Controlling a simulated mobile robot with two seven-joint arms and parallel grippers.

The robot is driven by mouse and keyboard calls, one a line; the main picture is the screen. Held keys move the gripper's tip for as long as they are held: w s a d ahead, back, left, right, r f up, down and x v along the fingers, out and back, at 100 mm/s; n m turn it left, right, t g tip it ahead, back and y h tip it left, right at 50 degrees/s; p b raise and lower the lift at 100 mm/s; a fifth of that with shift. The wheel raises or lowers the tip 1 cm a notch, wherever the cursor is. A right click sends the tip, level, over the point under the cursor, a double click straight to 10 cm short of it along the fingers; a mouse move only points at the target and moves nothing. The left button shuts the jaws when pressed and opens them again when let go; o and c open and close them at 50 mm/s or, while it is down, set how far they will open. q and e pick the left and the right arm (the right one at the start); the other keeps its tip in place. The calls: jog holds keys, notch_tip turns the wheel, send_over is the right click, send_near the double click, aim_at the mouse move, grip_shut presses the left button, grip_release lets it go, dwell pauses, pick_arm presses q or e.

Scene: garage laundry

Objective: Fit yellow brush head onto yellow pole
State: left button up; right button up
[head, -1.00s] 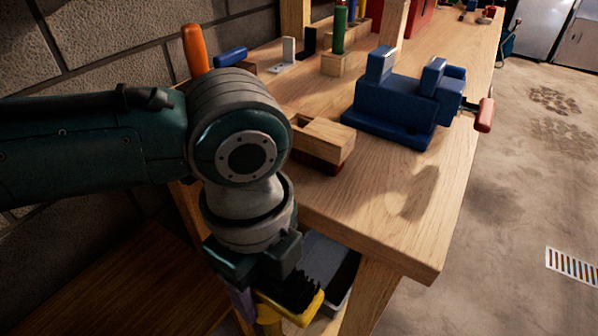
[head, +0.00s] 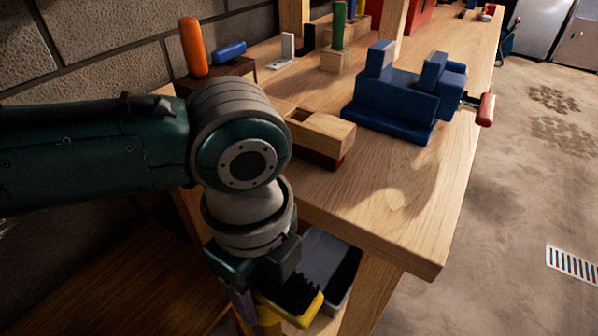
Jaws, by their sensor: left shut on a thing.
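My left gripper (head: 258,274) hangs at the bottom of the head view, past the near left edge of the workbench and below its top. It is shut on the yellow brush head (head: 305,313), which sticks out to the right of the fingers with its black bristles (head: 292,294) facing up. The grip itself is mostly hidden by the wrist and fingers. A yellow upright part shows below the fingers at the picture's bottom edge; I cannot tell whether it is the brush head's socket or the yellow pole. My right gripper is not in view.
The workbench (head: 400,215) holds a blue vise (head: 395,105), a wooden block brush (head: 322,135) and an orange handle (head: 193,47). A grey bin (head: 325,255) sits under the bench, close behind the brush head. The bench leg (head: 372,295) stands to the right. The floor farther right is open.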

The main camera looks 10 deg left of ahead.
pick_arm(q)
jog(key=shift+f+b, duration=0.5)
jog(key=shift+f, duration=0.35)
jog(key=o, duration=1.5)
jog(key=shift+r, duration=0.1)
